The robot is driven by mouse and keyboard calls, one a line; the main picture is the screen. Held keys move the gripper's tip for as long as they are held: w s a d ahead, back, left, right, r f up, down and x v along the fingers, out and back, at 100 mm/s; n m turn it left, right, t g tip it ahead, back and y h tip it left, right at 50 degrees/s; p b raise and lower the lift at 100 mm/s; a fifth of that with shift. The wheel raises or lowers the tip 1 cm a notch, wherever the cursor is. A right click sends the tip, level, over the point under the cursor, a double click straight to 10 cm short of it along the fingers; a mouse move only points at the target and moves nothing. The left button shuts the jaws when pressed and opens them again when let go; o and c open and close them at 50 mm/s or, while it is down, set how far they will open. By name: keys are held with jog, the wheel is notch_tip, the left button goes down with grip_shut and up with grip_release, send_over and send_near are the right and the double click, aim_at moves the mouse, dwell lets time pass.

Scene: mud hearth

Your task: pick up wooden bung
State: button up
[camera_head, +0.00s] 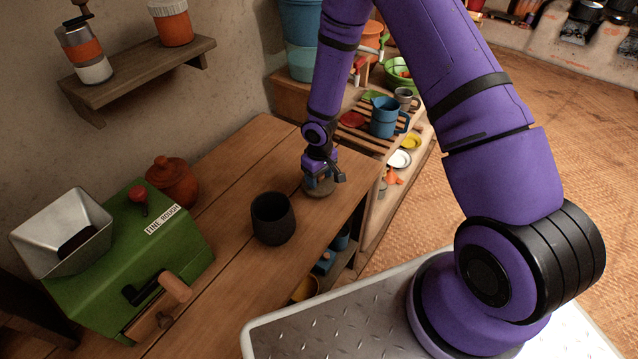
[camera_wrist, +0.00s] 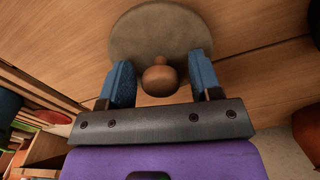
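The wooden bung shows in the wrist view as a small rounded brown knob (camera_wrist: 160,78). Behind it is a round grey-brown disc (camera_wrist: 150,30) on the wooden table; I cannot tell whether knob and disc are one piece. My gripper (camera_wrist: 162,80) is open, with a blue-padded finger on each side of the knob and a visible gap at both sides. In the head view, my gripper (camera_head: 319,183) points down over the disc (camera_head: 320,192) near the table's right edge, and hides the knob.
A dark cup (camera_head: 273,218) stands left of my gripper on the table (camera_head: 235,160). A green grinder (camera_head: 130,265) and an orange lidded jar (camera_head: 172,182) stand farther left. A slatted rack (camera_head: 375,143) with mugs and dishes is close on the right.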

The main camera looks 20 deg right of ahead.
jog(key=c, duration=0.8)
